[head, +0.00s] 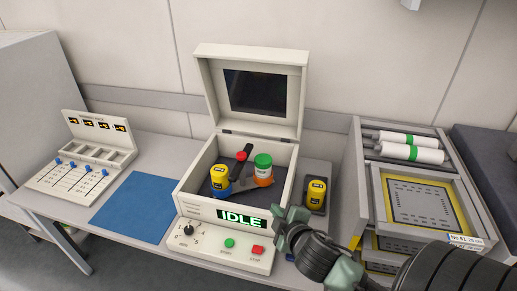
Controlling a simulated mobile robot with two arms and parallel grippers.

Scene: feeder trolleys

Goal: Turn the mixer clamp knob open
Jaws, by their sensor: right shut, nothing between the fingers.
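The mixer (188,211) stands on the table with its lid (300,95) raised. Inside its chamber is a dark clamp knob with a red end (241,157), standing up at a tilt between two jars. The left jar (219,181) has a yellow lid and a blue lower part. The right jar (263,170) has a green lid and an orange body. The base of the knob is partly hidden by the jars. My right gripper (286,222) is shut and empty, just right of the lit IDLE display, in front of the chamber and apart from the knob. My left gripper is out of view.
A yellow-lidded jar (316,193) sits in a dark tray right of the mixer. A dial (188,230), a green button and a red button are on the front panel. A blue mat (135,206) and slotted rack (88,184) lie left. A frame rack (357,190) stands right.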

